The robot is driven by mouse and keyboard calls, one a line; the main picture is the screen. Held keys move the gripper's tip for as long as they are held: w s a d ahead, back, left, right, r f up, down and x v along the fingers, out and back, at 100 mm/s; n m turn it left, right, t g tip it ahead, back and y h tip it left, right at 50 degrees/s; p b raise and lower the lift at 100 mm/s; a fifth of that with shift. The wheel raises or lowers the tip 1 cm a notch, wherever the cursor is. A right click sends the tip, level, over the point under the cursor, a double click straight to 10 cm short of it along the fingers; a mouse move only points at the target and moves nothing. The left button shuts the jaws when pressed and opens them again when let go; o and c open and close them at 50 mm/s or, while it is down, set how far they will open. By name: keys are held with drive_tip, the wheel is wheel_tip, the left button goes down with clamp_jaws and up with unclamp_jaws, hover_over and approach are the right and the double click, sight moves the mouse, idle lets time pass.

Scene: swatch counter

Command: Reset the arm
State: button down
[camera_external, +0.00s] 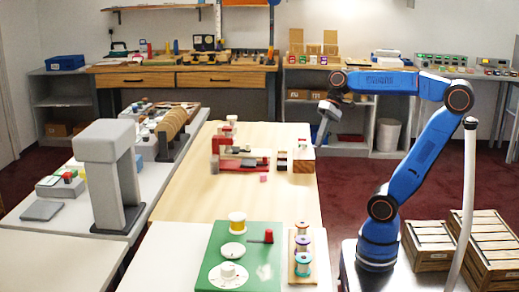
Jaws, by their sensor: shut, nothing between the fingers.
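My blue arm stands on a grey base at the right and reaches up, then bends over to the left. My gripper (321,133) hangs at the arm's far end, pointing down, to the right of the long wooden table (210,189). It is shut and empty, clear of the table and of the things on it. The fingers are small in this view.
A green board (211,262) with dials and a spool stands at the table's front, beside a rack of thread spools (302,243). Wooden crates (428,240) stand right of my base. A grey column device (107,175) is at left. The table's middle is clear.

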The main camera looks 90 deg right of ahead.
drive_tip(key=s+f+n+t+h, duration=0.1)
drive_tip(key=s+f+n+h, duration=0.3)
drive_tip(key=f, duration=0.9)
drive_tip(key=shift+s+d+f+n+h, duration=0.2)
drive_tip(key=shift+s+n+h, duration=0.2)
drive_tip(key=shift+s+n, duration=1.6)
